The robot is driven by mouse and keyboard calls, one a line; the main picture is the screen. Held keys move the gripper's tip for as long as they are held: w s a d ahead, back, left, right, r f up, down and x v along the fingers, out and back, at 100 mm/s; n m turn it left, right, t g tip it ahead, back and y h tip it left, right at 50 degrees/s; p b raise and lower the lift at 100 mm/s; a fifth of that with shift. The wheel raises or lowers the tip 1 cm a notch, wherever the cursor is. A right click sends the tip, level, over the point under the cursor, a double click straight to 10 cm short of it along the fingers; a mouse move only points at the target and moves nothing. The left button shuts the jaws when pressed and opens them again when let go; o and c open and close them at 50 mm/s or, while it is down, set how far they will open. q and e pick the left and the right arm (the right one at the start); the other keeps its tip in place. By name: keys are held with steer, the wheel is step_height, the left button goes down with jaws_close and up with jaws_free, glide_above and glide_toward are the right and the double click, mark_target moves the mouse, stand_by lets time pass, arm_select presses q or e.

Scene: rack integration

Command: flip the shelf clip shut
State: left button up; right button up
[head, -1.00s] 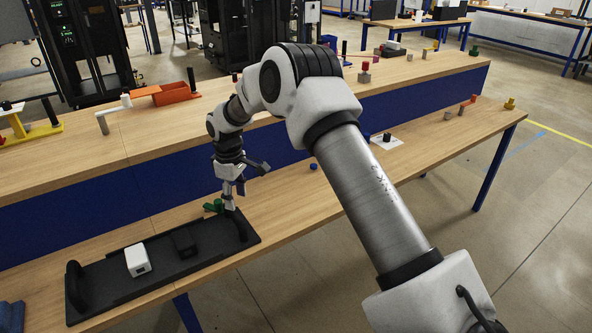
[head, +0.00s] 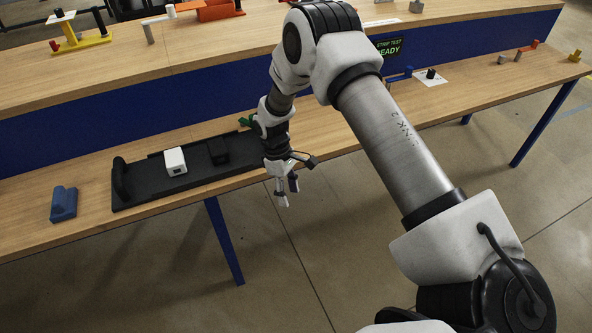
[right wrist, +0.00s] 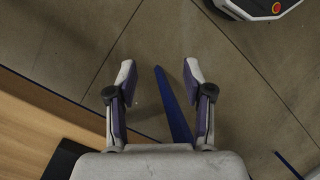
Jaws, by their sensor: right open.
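A black tray (head: 140,198) lies on the near wooden bench, with an upright black end piece (head: 120,178) at its left. On it sit a white block (head: 174,161) and a black block (head: 218,151). I cannot make out for sure which part is the shelf clip; the tray's right end is hidden behind my right arm. A small green piece (head: 246,121) shows behind that end. My right gripper (head: 287,190) is open and empty, pointing down just off the bench's front edge; it also shows in the right wrist view (right wrist: 159,76), with floor between its fingers. My left gripper is out of view.
A blue block (head: 63,204) lies left of the tray. A raised back shelf (head: 200,55) runs behind, with a sign reading READY (head: 389,47). The bench between the arm and the card is mostly clear.

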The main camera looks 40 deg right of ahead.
steer(key=s+a+f+g, duration=0.1)
steer(key=s+a+f, duration=0.2)
steer(key=s+f, duration=0.2)
steer(key=shift+s, duration=1.25)
steer(key=shift+s+f, duration=0.1)
steer(key=shift+f, duration=0.05)
